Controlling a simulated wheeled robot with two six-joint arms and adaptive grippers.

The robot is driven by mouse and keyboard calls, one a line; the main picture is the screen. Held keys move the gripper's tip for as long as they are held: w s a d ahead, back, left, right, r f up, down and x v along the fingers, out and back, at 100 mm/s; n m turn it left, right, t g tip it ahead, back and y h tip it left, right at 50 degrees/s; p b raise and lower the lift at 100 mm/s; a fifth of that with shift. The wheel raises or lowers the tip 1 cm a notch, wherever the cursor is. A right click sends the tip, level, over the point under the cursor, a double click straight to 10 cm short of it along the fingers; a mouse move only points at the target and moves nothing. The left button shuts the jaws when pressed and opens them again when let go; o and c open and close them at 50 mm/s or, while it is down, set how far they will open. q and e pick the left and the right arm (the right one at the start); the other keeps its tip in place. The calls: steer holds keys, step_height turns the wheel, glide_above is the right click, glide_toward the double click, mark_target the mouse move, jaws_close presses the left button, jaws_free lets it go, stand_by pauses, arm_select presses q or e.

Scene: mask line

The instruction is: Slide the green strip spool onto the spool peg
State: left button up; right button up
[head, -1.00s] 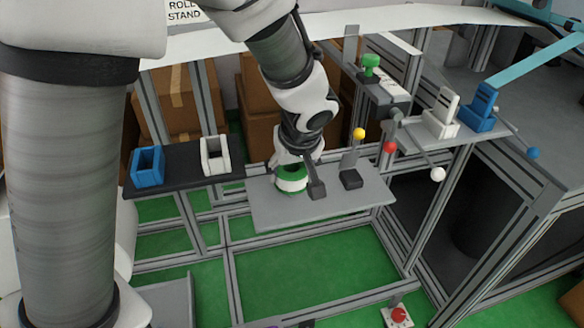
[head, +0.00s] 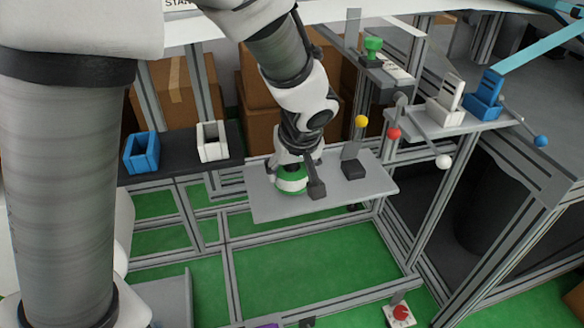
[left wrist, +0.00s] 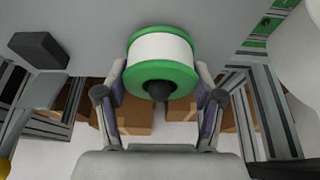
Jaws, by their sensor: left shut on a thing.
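The green strip spool (head: 291,182), with green flanges and a white band, is at the left part of the grey shelf (head: 340,195) in the head view. My left gripper (head: 296,168) is shut on it from above and hides part of it. The left wrist view shows the spool (left wrist: 161,47) between the two fingers (left wrist: 158,100), with a dark round core facing the camera. I cannot tell whether the spool touches the shelf. I cannot clearly make out the spool peg; a dark block with an upright plate (head: 352,160) stands right of the gripper.
Blue (head: 141,153) and white (head: 212,141) holders stand on a dark shelf at left. Rods with a red ball (head: 394,133) and a white ball (head: 443,162) project at right. A red knob (head: 401,314) is low. A purple bit at the bottom edge is unclear.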

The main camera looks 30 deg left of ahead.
arm_select(q)
steer(key=shift+f, duration=0.2)
steer(key=o, duration=1.3)
